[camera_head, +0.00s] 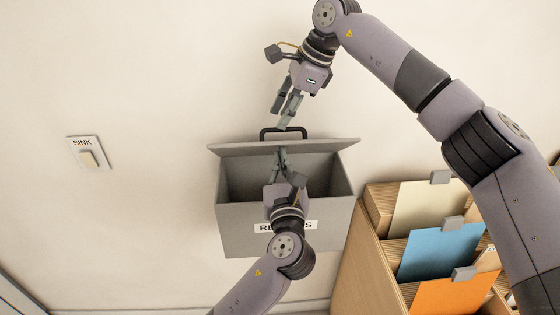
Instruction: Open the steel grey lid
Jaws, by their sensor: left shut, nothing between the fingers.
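The steel grey lid (325,146) is at the top of a grey box (235,222) and is raised, with the dark box interior showing below it. A black handle (284,131) stands at the lid's far edge. My left gripper (281,152) is shut and empty; its fingers reach up in front of the opening to the lid, and whether they touch it I cannot tell. My left arm partly covers the box's front label (308,225).
A wooden rack (352,280) with beige, blue (440,252) and orange (452,296) folders stands to the right of the box. A wall plate marked SINK (88,153) is at the left. The wall between the plate and the box is clear.

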